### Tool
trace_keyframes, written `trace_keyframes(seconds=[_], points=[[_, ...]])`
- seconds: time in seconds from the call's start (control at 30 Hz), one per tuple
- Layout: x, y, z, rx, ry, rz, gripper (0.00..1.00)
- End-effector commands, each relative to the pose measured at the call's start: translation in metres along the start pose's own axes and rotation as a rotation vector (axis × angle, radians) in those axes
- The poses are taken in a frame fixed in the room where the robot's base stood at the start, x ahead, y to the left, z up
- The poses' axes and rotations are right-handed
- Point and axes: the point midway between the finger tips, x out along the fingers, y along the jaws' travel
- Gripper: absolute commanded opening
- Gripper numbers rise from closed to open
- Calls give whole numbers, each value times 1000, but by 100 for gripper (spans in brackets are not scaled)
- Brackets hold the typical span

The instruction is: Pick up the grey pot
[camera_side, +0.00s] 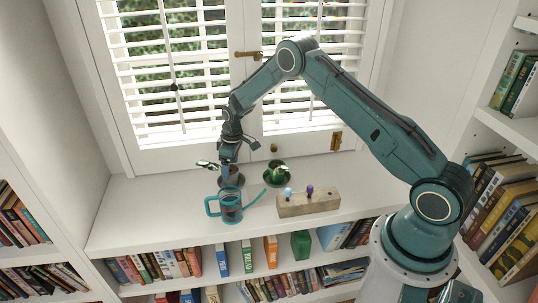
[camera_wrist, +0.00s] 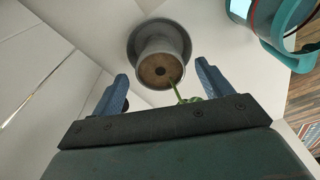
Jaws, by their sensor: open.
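The grey pot (camera_wrist: 163,45) shows in the wrist view with brown soil inside and a thin green stem rising from it. It stands on a dark grey saucer (camera_wrist: 133,45). In the side view the pot (camera_side: 237,172) is on the white shelf top below the window, partly hidden by my gripper (camera_side: 226,168). In the wrist view my gripper (camera_wrist: 161,70) is open, with one blue finger at each side of the pot's near end. I see no clear contact.
A teal glass jug (camera_side: 230,208) stands close in front of the pot; it also shows in the wrist view (camera_wrist: 284,38). A green cup (camera_side: 278,170) on a saucer is to the right. A wooden block (camera_side: 308,204) with pegs is front right. The shelf left is clear.

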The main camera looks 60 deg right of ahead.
Motion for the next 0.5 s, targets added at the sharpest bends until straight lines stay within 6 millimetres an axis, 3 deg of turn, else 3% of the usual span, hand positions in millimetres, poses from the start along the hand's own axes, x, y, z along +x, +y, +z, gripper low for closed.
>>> trace_keyframes(seconds=[0.23,0.5], points=[[26,-1,0,0,-1,0,78],[29,-1,0,0,0,0,78]])
